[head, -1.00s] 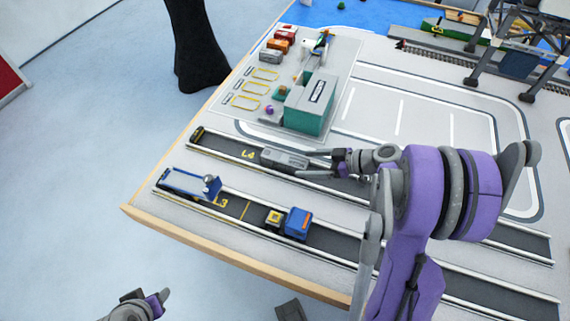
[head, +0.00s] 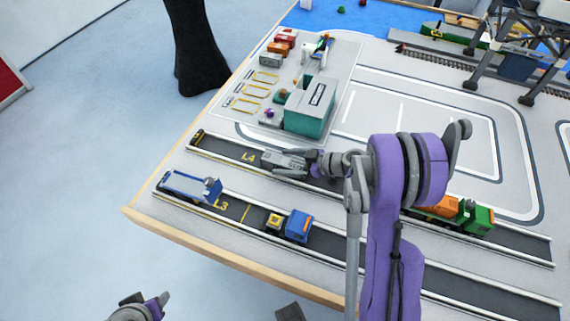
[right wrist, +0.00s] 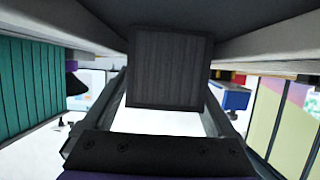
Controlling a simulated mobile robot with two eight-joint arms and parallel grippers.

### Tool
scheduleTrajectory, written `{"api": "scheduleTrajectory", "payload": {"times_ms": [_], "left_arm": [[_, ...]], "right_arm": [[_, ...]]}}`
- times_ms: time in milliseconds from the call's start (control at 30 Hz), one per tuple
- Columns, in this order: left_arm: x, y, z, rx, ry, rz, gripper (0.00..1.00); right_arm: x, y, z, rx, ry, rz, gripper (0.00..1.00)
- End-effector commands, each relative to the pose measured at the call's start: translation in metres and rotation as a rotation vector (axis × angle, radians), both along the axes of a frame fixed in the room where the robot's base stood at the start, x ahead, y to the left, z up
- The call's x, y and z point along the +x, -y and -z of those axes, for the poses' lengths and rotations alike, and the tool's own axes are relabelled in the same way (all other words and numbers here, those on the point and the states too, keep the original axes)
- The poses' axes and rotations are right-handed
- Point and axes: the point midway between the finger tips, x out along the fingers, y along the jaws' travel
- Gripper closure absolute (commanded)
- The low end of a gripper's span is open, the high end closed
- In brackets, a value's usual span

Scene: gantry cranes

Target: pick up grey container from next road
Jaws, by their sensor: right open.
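The grey container (head: 279,158) lies on the road marked L4, in front of the teal building. My right gripper (head: 303,161) is low over that road at the container's right end. In the right wrist view the container's dark ribbed end (right wrist: 170,66) fills the middle, between the two open fingers. Whether the fingers touch it I cannot tell. Part of the container is hidden by the gripper in the head view. My left gripper (head: 155,305) is at the lower left, off the table's edge, and its jaws are unclear.
The teal building (head: 305,117) stands just behind L4. On L3 are a blue flatbed (head: 188,186) and a yellow and blue truck (head: 298,225). A green and orange truck (head: 478,218) is on L4 at the right. Crane legs (head: 480,75) stand far right.

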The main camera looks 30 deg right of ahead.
Motion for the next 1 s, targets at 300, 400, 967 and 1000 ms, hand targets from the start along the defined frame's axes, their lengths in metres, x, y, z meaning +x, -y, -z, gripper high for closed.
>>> {"api": "scheduleTrajectory", "payload": {"times_ms": [300,400,967,1000], "left_arm": [[0.0000,0.0000,-0.0001,0.000,0.000,0.000,0.50],[0.0000,0.0000,-0.0001,0.000,0.000,0.000,0.50],[0.0000,0.0000,-0.0001,0.000,0.000,0.000,0.50],[0.0000,0.0000,-0.0001,0.000,0.000,0.000,0.50]], "right_arm": [[0.0028,-0.0025,0.0018,-0.001,-0.001,0.001,0.14],[0.0027,-0.0024,0.0017,0.000,0.000,0.000,0.32],[0.0026,-0.0024,0.0014,0.000,0.000,0.000,1.00],[0.0026,-0.0023,0.0012,0.000,0.000,0.000,1.00]]}}
